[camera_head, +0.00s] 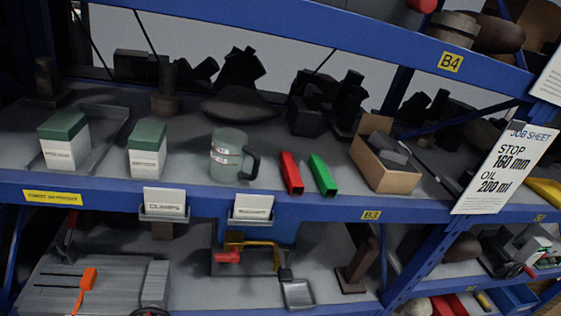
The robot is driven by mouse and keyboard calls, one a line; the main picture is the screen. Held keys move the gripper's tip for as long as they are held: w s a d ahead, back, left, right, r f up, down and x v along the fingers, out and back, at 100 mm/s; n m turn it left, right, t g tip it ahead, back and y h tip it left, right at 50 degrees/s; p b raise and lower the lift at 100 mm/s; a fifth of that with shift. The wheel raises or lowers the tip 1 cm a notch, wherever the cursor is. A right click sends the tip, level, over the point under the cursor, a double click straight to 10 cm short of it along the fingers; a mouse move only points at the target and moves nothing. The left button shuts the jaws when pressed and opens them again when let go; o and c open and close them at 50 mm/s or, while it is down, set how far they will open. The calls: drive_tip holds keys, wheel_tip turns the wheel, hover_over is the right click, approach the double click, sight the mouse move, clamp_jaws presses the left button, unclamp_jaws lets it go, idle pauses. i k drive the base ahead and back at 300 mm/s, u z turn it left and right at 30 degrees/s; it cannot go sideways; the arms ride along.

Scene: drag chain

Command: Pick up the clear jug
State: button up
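The clear jug (228,156) stands upright on the middle shelf, near its front edge. It is a translucent greenish cup with pale markings on its front and a dark handle on its right side. Nothing covers it in this view. My gripper does not show in the picture.
Left of the jug stand two white boxes with green tops (147,150). To its right are a red block (290,173), a green block (322,175) and an open cardboard box (384,165). Dark parts (240,70) lie behind. A blue beam (250,12) crosses above.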

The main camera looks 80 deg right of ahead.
sight(229, 147)
drive_tip(key=z, duration=1.65)
drive_tip(key=k, duration=0.55)
drive_tip(key=z, duration=0.05)
drive_tip(key=i, duration=0.6)
drive_tip(key=u, duration=0.1)
